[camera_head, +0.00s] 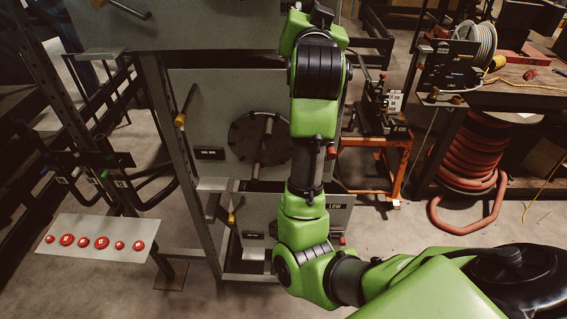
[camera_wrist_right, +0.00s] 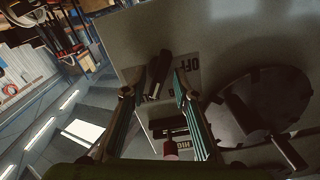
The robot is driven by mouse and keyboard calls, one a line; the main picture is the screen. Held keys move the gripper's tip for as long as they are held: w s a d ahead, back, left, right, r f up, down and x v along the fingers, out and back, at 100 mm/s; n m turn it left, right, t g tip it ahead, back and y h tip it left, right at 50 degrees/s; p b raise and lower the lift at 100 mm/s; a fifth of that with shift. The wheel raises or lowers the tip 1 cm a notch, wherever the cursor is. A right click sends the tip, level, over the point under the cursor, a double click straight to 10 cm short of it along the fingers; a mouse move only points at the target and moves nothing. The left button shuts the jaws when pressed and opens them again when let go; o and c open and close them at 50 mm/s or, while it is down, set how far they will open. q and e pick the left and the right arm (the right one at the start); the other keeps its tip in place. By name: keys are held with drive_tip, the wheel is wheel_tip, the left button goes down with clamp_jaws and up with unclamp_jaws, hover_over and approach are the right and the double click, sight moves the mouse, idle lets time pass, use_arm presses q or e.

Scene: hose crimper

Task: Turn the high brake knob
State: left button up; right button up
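My right arm reaches up the head view, and dark parts of my right gripper (camera_head: 320,15) show at its top by the upper panel. In the right wrist view, the right gripper (camera_wrist_right: 154,93) has its two fingers spread apart. A dark cylindrical knob (camera_wrist_right: 159,68) shows in the gap between the fingertips, beside an "OFF" label. I cannot tell whether the fingers touch it. A label reading "HIGH" (camera_wrist_right: 180,137) and a reddish knob end (camera_wrist_right: 170,149) show lower down between the fingers. My arm hides much of the panels' right side in the head view. My left gripper is not in view.
Grey panels with a round dark disc (camera_head: 258,138) stand in a metal frame. Yellow-tipped levers (camera_head: 180,119) stick out at the left. A plate with several red buttons (camera_head: 98,242) is at lower left. A workbench (camera_head: 525,94) and red hose coil (camera_head: 468,160) are at right.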

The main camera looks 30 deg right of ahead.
drive_tip(key=s+a+n+b, duration=0.8)
drive_tip(key=s+n, duration=0.1)
drive_tip(key=s, duration=0.2)
drive_tip(key=a+f+n+g+y, duration=0.1)
drive_tip(key=f+n+g+y, duration=0.1)
drive_tip(key=f, duration=1.3)
drive_tip(key=w+a+f+n+g+y, duration=0.1)
drive_tip(key=a+f+g+y, duration=0.1)
drive_tip(key=f, duration=1.4)
drive_tip(key=shift+w+a+n+g+y+p, duration=0.2)
drive_tip(key=shift+a+n+g+y+p, duration=0.15)
drive_tip(key=shift+y, duration=0.35)
